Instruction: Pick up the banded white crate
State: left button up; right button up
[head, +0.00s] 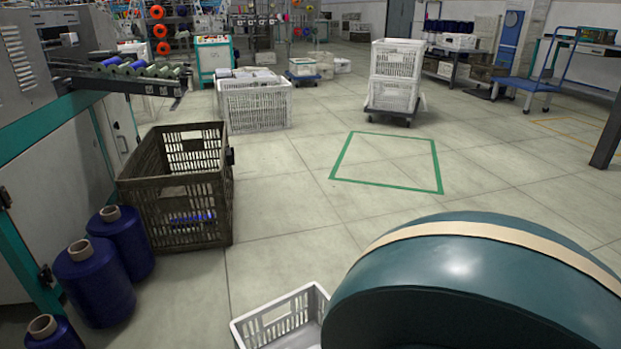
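Several white crates are in view, and I can make out no clear band on any of them. A white slatted crate (265,332) stands on the floor at the bottom, cut off by the picture edge. Its right part is hidden behind a large rounded teal shape close to the camera, which I cannot identify. Two white crates (397,61) are stacked on a low dark dolly (388,115) at the back, right of centre. Another white crate (258,108), filled to the top, stands on the floor left of centre. Neither of my grippers shows.
A brown slatted crate (195,205) stands at the left beside a machine (60,160). Dark blue thread cones (95,287) stand in front of it. A green square outline (436,172) marks clear floor in the middle. A blue step trolley (527,84) is at the right back.

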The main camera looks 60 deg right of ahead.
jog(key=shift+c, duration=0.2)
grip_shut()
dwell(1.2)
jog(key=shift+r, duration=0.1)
